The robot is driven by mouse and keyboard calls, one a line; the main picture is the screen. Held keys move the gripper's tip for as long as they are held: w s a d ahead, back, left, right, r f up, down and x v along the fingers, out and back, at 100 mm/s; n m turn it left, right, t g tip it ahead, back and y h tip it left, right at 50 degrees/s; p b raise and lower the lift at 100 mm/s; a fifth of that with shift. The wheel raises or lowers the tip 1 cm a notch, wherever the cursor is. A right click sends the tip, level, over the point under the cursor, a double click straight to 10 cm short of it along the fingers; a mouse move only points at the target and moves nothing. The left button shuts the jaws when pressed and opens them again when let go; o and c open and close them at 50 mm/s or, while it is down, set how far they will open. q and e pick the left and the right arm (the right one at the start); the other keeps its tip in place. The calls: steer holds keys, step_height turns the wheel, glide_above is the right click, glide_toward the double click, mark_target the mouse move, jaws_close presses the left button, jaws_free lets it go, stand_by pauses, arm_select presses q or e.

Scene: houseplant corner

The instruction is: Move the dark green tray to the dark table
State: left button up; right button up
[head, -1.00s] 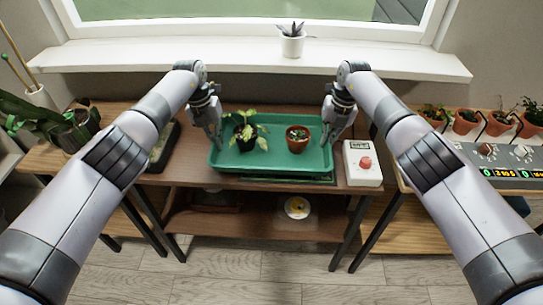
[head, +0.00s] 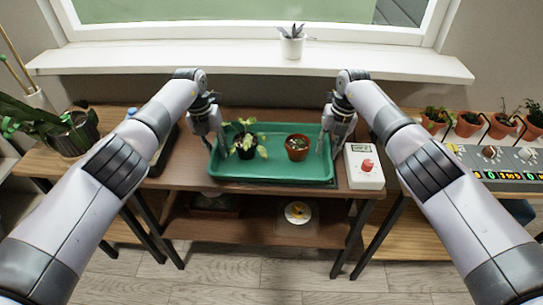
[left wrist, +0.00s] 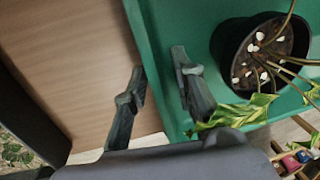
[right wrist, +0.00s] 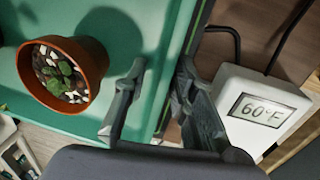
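The dark green tray (head: 271,181) lies on the dark brown table (head: 180,174) in the middle of the head view. It holds a leafy plant in a black pot (head: 245,149) and a small plant in a terracotta pot (head: 297,148), both upright. My left gripper (left wrist: 158,85) is open at the tray's left rim, one finger over the table and one inside the tray. My right gripper (right wrist: 160,72) is open at the right rim, one finger inside and one outside. Both grippers hold nothing.
A white box with a display and red knob (head: 364,167) stands close to the tray's right side, beside my right gripper. A black tray (head: 163,150) lies to the left. Potted plants and a control panel (head: 505,168) occupy the right table. A white sill (head: 240,56) runs behind.

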steer(key=shift+r, duration=0.2)
arm_select(q)
step_height(320, 180, up, 12)
steer(key=a, duration=0.1)
steer(key=shift+a, duration=0.35)
arm_select(e)
step_height(320, 180, up, 12)
steer(key=d, duration=0.1)
steer(key=shift+d+f, duration=0.25)
steer(key=shift+d, duration=0.15)
arm_select(q)
steer(key=shift+w+f, duration=0.1)
